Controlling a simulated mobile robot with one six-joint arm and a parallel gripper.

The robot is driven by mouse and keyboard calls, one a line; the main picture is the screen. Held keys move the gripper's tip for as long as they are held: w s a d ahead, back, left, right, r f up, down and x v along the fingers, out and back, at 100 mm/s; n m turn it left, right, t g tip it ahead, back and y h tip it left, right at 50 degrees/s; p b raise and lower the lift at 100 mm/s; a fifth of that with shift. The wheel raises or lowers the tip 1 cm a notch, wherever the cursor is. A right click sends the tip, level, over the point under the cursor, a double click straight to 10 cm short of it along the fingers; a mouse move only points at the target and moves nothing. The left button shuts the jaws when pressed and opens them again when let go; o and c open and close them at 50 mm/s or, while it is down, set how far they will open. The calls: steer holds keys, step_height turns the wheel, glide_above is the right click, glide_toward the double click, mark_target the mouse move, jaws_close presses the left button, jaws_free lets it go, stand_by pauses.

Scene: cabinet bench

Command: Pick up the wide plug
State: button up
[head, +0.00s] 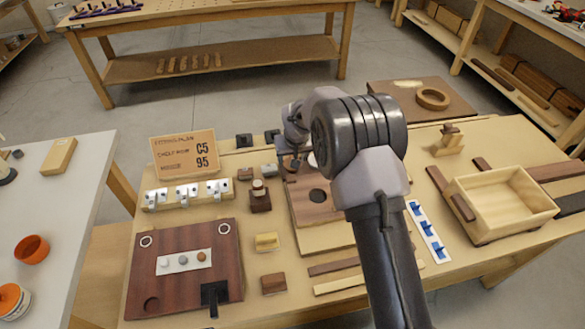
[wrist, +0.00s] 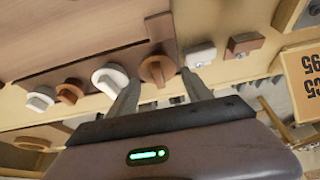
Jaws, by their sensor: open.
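Several round plugs with raised grips stand in a row in the wrist view. They are a brown plug (wrist: 157,68), a large white plug (wrist: 110,78), a small brown plug (wrist: 70,91) and another white plug (wrist: 40,98). The brown plug between my fingers and the large white one look widest; I cannot tell which is wider. My gripper (wrist: 162,74) is open and empty, its fingertips either side of the brown plug. In the head view my gripper (head: 290,160) is at the bench's back, and my arm hides most of the plugs.
A white block (wrist: 200,55) and a brown block (wrist: 244,44) stand right of the plugs in the wrist view. A brown board with a dark hole (head: 318,196) lies in front of my gripper. A sign (head: 184,154) stands left; an open wooden box (head: 500,203) sits right.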

steer(key=b+x, duration=0.1)
steer(key=x, duration=0.2)
steer(key=shift+d+f, duration=0.1)
steer(key=shift+f, duration=0.3)
steer(key=shift+r, duration=0.15)
steer(key=c, duration=0.6)
